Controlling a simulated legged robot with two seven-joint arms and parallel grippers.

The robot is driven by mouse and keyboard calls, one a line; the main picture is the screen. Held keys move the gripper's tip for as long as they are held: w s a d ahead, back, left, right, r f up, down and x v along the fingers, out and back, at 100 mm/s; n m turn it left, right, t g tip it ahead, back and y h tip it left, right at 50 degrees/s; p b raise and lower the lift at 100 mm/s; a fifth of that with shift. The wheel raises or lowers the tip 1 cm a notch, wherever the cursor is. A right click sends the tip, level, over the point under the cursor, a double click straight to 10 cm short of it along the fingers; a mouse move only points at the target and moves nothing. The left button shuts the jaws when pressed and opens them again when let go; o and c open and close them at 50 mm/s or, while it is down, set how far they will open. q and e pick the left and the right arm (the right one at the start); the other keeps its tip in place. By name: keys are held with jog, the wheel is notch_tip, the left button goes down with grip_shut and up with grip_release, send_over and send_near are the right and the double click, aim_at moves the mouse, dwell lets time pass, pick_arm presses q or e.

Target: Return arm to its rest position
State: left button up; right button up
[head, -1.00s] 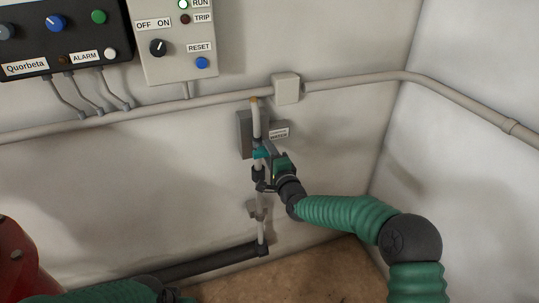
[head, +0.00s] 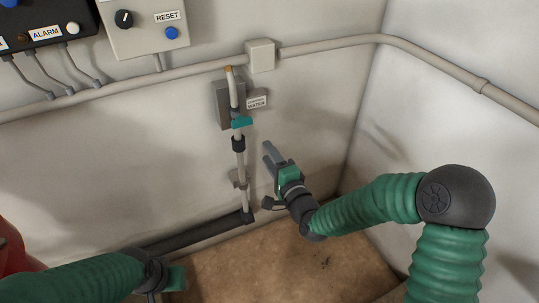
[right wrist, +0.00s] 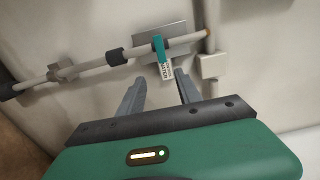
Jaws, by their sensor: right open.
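My right gripper (head: 270,155) is open and empty, to the right of the vertical pipe and apart from it. In the right wrist view its two grey fingers (right wrist: 160,92) are spread with nothing between them. The teal valve handle (head: 241,123) sits on the pipe (head: 241,165) by a grey wall plate and a water label (head: 257,102). The handle also shows in the right wrist view (right wrist: 159,48), beyond the fingers. My left arm enters at the lower left of the head view; part of its gripper (head: 174,279) shows at the bottom, its fingertips not clear.
A grey control box (head: 145,28) and a dark panel (head: 45,30) hang at the upper left. A conduit (head: 330,46) with a junction box (head: 260,55) crosses the wall. A red object (head: 12,247) is at the left edge. The brown floor (head: 270,265) looks mostly clear.

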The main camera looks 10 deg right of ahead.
jog(key=shift+f, duration=0.1)
jog(key=s+d+f+n+g+h, duration=0.3)
jog(key=s+d+f+n+g, duration=0.2)
jog(key=s+f+n+g, duration=0.45)
jog(key=s+d+f+n+g+h, duration=0.15)
jog(key=s+d, duration=0.25)
jog(key=s, duration=0.5)
jog(key=s+d+f+n+g+h, duration=0.1)
jog(key=s+d+f+n+g, duration=0.15)
jog(key=s, duration=0.65)
notch_tip(320, 180, up, 13)
jog(key=n+g+p, duration=0.1)
jog(key=p, duration=1.1)
jog(key=shift+s+d+r+p, duration=0.25)
jog(key=shift+d+p, duration=0.1)
jog(key=shift+d, duration=0.1)
